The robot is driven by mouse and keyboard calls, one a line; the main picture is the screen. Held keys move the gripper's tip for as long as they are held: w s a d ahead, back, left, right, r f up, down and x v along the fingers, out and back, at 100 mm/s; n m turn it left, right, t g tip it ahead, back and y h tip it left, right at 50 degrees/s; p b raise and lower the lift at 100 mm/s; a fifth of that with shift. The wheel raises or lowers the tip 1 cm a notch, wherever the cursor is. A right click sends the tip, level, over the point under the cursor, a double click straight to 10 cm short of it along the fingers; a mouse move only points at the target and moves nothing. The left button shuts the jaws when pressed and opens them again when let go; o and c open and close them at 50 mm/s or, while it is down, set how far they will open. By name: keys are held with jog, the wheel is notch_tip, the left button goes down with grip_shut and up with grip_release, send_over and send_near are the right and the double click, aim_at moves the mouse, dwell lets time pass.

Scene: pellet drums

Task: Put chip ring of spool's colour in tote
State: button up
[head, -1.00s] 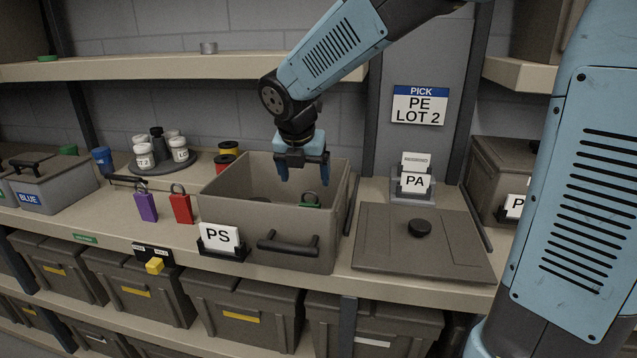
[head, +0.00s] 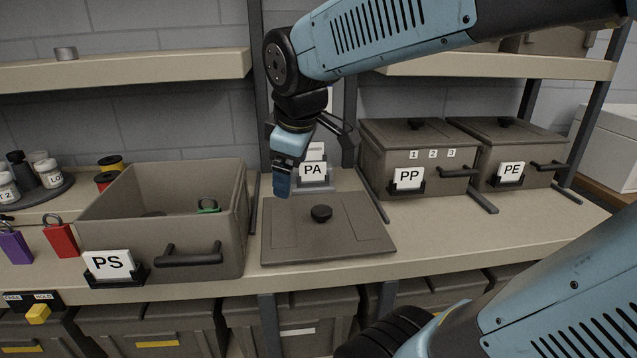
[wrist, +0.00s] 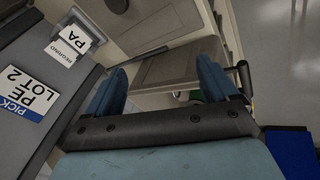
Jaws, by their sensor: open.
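The open grey tote (head: 245,225) marked PS stands on the shelf with a green chip ring (head: 208,205) inside it. A red chip ring (head: 61,240) and a purple chip ring (head: 14,247) stand at its left. Behind them are a spool with yellow (head: 110,163) and a red spool (head: 104,180), partly hidden by the tote. My gripper (head: 282,185) is above the left part of the loose lid, right of the tote, with nothing between its fingers. In the wrist view its two fingers (wrist: 163,78) are spread apart.
The loose lid (head: 330,240) lies flat right of the tote, before the PA sign (head: 314,170). Closed PP (head: 410,155) and PE (head: 515,150) bins stand farther right. A turntable with jars (head: 48,175) is at far left. The front right shelf is clear.

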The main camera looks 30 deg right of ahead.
jog(key=s+d+m, duration=0.1)
jog(key=s+m, duration=0.5)
jog(key=m, duration=0.3)
jog(key=shift+s+d+f+m+t+y, duration=0.3)
jog(key=shift+s+d+f, duration=0.05)
jog(key=shift+s+d, duration=0.05)
